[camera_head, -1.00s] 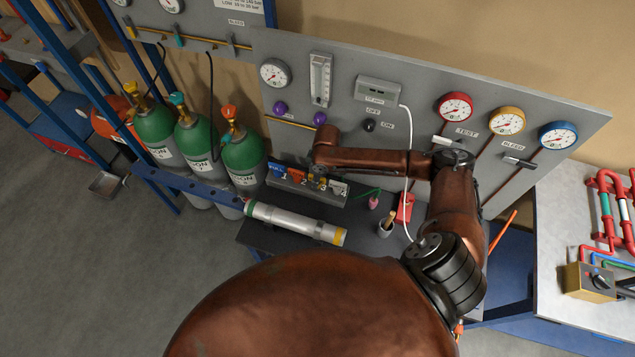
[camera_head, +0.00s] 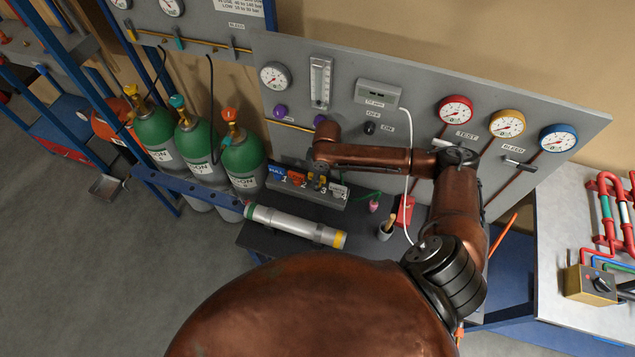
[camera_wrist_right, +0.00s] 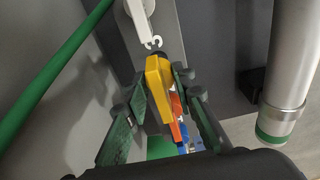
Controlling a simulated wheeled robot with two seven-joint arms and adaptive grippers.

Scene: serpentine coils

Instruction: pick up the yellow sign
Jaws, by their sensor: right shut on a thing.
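The yellow sign (camera_wrist_right: 157,86) is between the two green-padded fingers of my right gripper (camera_wrist_right: 162,88), which is shut on it. In the head view the yellow sign (camera_head: 317,182) is in a row of coloured signs on a grey rack (camera_head: 308,193), just below my right wrist. I cannot tell whether it is clear of the rack. The orange sign (camera_wrist_right: 175,103) and blue sign (camera_wrist_right: 181,137) line up beyond it in the wrist view. The white sign (camera_wrist_right: 140,18) is on the other side. My left gripper is not in view.
A silver cylinder (camera_head: 298,225) lies on the dark bench in front of the rack. Green gas bottles (camera_head: 243,160) stand to the left. The gauge panel (camera_head: 420,125) rises behind. A cup (camera_head: 385,230) and a red object (camera_head: 404,211) sit to the right.

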